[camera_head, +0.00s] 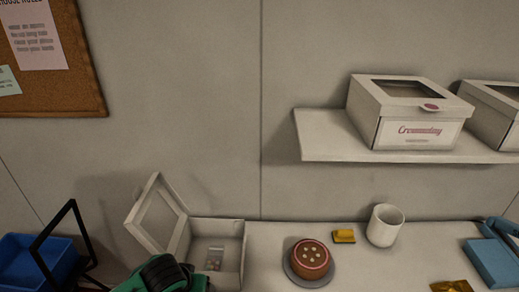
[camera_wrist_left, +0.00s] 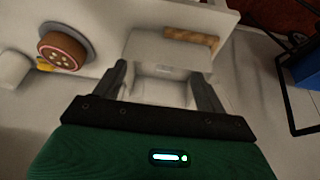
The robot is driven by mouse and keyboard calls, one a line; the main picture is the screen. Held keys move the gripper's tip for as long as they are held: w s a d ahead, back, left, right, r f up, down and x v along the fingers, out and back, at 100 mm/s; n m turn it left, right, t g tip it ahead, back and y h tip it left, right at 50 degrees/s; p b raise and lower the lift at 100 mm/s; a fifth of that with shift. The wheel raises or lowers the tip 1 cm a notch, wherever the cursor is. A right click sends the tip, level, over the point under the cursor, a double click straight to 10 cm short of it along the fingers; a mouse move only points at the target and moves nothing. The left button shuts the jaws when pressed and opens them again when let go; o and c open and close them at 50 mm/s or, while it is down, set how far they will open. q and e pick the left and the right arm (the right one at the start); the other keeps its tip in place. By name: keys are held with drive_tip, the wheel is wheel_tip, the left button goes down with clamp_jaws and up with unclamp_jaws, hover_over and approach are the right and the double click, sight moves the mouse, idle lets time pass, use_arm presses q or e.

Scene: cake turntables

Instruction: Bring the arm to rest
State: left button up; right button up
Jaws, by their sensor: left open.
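My left arm shows at the bottom of the head view as a green and black wrist part (camera_head: 165,274); its fingers are hidden there. In the left wrist view my left gripper (camera_wrist_left: 160,84) is open, with two dark fingers apart and nothing held between them. The white cake box (camera_wrist_left: 150,48) lies beyond the fingertips. In the head view this box (camera_head: 230,232) stands on the counter with its windowed lid raised to the left, close to my wrist. I cannot tell whether gripper and box touch. My right gripper is in neither view.
A chocolate cake (camera_head: 310,255) on a grey round plate (camera_head: 300,282), a yellow block (camera_head: 344,237) and a white cup (camera_head: 384,226) stand right of the box. A blue bin (camera_head: 18,262) and black frame (camera_head: 48,240) are left. A shelf (camera_head: 318,145) holds white boxes.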

use_arm(q)
drive_tip(key=s+d+f+m+h, duration=0.1)
drive_tip(key=s+d, duration=0.1)
drive_tip(key=s, duration=0.6)
drive_tip(key=s+a+f+y, duration=0.2)
drive_tip(key=s+a, duration=0.6)
drive_tip(key=s, duration=0.5)
wheel_tip(320, 180, down, 37)
drive_tip(key=g+b, duration=0.2)
drive_tip(key=b, duration=0.4)
drive_tip(key=s+a+f+b, duration=0.1)
drive_tip(key=s+f+b, duration=0.1)
drive_tip(key=s+f, duration=0.7)
drive_tip(key=s+a+f+g+b, duration=0.1)
drive_tip(key=s+a+f+b, duration=0.1)
drive_tip(key=s+f, duration=0.8)
wheel_tip(320, 180, down, 5)
drive_tip(key=shift+r, duration=0.2)
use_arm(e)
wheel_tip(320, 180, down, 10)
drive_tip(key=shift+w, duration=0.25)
